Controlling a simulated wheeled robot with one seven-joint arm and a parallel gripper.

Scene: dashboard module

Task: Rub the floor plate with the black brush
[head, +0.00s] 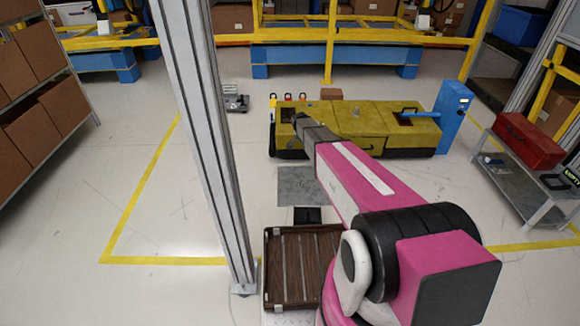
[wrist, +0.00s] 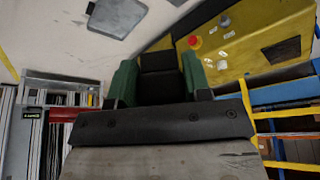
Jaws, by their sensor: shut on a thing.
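The floor plate (head: 298,186) is a grey, scuffed rectangle flat on the pale floor in front of the yellow module. It also shows at the top of the wrist view (wrist: 117,14), partly cut off. My gripper (wrist: 158,66) has two green fingers, shut on the black brush (wrist: 160,86) between them. The brush shows as a dark block; its bristles cannot be made out. In the head view, my gripper (head: 300,122) is at the near left end of the module, beyond and above the plate, apart from it. The brush cannot be made out there.
The yellow-green module (head: 385,122) lies behind the plate, with a blue post (head: 453,112) at its right end. A slatted brown crate (head: 290,262) is nearer. A grey cart (head: 535,180) with a red toolbox (head: 528,140) stands right. Open floor lies left of the plate.

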